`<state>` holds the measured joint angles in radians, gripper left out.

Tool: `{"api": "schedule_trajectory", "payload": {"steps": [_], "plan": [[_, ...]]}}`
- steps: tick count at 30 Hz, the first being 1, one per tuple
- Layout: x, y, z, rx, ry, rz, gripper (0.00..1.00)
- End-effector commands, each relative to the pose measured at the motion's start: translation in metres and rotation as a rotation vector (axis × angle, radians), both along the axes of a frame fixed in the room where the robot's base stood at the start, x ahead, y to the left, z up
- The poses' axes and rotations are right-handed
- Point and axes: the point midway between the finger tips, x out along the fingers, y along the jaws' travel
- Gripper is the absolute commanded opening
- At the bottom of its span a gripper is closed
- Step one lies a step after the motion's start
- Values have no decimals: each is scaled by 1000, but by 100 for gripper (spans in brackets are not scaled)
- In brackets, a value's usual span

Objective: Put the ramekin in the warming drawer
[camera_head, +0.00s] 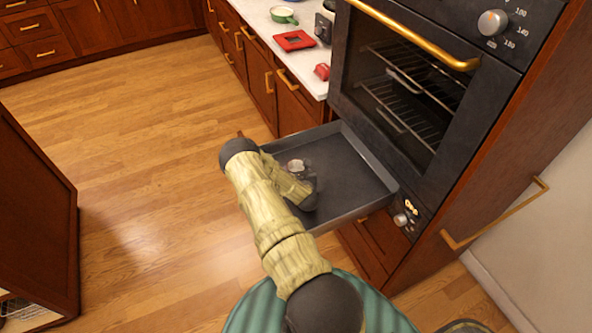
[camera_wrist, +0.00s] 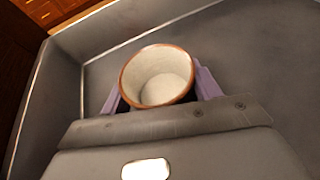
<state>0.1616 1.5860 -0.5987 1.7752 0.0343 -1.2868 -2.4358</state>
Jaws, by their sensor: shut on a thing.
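The ramekin (camera_wrist: 160,82), white inside with a brown rim, is between the two purple fingers of my gripper (camera_wrist: 160,95) in the wrist view. The gripper is shut on it. The ramekin is over the grey floor of the open warming drawer (camera_head: 350,165), inside its walls. I cannot tell whether its base touches the drawer floor. In the head view a small pale shape (camera_head: 296,166) at the end of my arm is probably the ramekin, mostly hidden by my wrist. The drawer wall (camera_wrist: 66,75) shows at the left in the wrist view.
The oven (camera_head: 405,85) with its brass handle stands above the drawer. Wooden floor is clear at the left.

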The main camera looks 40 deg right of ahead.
Motion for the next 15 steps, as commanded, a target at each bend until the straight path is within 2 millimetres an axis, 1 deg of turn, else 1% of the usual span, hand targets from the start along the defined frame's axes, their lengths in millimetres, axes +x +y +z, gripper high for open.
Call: {"api": "schedule_trajectory", "payload": {"steps": [5, 6, 8, 9, 15], "plan": [[0, 1, -3, 0, 0, 1, 35], [0, 1, -2, 0, 0, 1, 68], [0, 0, -2, 0, 0, 1, 80], [0, 0, -2, 0, 0, 1, 84], [0, 0, -2, 0, 0, 0, 84]]}}
